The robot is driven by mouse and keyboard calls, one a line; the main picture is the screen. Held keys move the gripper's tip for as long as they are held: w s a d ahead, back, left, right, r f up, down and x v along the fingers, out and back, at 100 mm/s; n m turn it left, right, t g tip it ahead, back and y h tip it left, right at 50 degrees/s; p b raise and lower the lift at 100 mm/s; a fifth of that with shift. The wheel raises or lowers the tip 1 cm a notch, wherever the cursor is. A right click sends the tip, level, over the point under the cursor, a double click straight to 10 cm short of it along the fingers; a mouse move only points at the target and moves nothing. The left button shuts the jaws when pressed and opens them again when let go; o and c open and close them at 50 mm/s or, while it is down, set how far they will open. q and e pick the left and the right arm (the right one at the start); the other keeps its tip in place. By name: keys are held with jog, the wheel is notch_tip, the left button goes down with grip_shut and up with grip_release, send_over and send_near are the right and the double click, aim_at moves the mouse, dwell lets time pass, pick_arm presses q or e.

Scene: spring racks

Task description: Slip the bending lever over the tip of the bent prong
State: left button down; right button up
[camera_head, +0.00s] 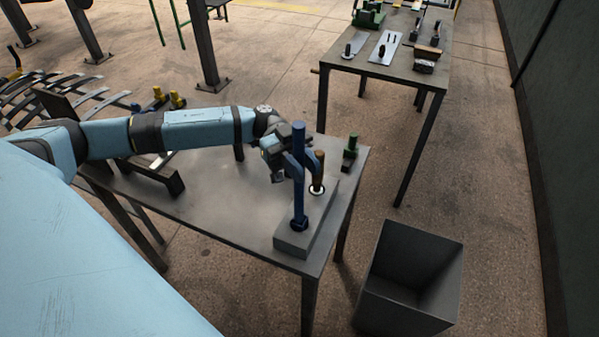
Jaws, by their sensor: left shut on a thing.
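My left gripper (289,161) reaches in from the left over the near table and is shut on a dark blue upright bar, which looks like the bending lever (299,190). The bar's wider lower end is at the front part of a grey block (289,240); I cannot tell whether it rests there or is just above. A brown upright peg (318,172) with a pale ring at its foot stands on the block just right of the bar. I cannot make out a bent prong; the bar and gripper may hide it. My right gripper is not in view.
The grey table (215,200) has a clear middle. A dark rack (150,172) lies along its left side, and a small green tool (350,150) stands at its right corner. An open dark bin (413,275) stands right of the table. A second table (390,72) holds several tools.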

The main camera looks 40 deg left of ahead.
pick_arm(q)
jog(key=shift+r, duration=0.1)
notch_tip(320, 180, up, 20)
jog(key=shift+b, duration=0.4)
dwell(0.3)
jog(key=c, duration=1.5)
grip_release()
grip_shut()
